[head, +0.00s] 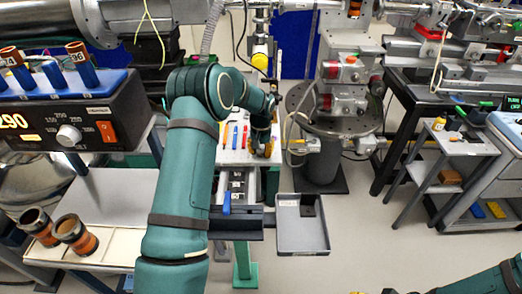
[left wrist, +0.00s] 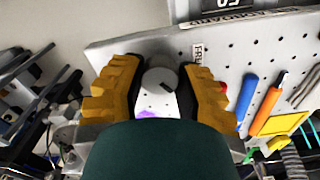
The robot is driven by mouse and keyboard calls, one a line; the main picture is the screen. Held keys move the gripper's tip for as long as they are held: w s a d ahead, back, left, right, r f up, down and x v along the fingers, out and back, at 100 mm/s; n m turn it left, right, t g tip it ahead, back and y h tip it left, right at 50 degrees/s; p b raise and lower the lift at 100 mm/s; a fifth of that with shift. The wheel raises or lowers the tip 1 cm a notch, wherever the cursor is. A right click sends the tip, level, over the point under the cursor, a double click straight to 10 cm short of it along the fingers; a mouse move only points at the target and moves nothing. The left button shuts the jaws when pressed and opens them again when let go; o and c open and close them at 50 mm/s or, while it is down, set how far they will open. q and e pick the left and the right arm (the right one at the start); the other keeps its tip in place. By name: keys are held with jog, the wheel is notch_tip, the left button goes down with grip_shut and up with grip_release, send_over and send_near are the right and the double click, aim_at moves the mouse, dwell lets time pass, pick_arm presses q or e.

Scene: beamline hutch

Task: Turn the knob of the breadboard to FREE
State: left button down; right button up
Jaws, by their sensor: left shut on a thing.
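The breadboard (left wrist: 235,52) is a pale perforated plate; it also shows in the head view (head: 234,157) beyond my left arm. Its grey round knob (left wrist: 160,74) has a dark pointer line on its face. My left gripper (left wrist: 160,72) has its yellow fingers on both sides of the knob and is shut on it. In the head view my left gripper (head: 262,148) is at the right side of the board, and it hides the knob. My right gripper is not visible.
Blue (left wrist: 246,92) and orange (left wrist: 270,103) tools lie on the board right of the gripper. A grey tray (head: 302,238) is in front of it. A post with a round base (head: 335,128) stands close on the right. A control box (head: 75,115) is at left.

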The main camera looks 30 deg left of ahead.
aim_at(261, 150)
pick_arm(q)
jog(key=n, duration=0.5)
jog(key=shift+s+f+n+p, duration=0.1)
jog(key=shift+s+n+p, duration=0.05)
jog(key=shift+n+p, duration=0.15)
jog(key=n+p, duration=0.1)
jog(key=n, duration=0.4)
jog(key=shift+d+n, duration=0.1)
jog(key=shift+n, duration=0.3)
jog(key=c, duration=0.6)
grip_release()
notch_tip(261, 150, up, 12)
jog(key=shift+r, duration=0.1)
dwell(0.3)
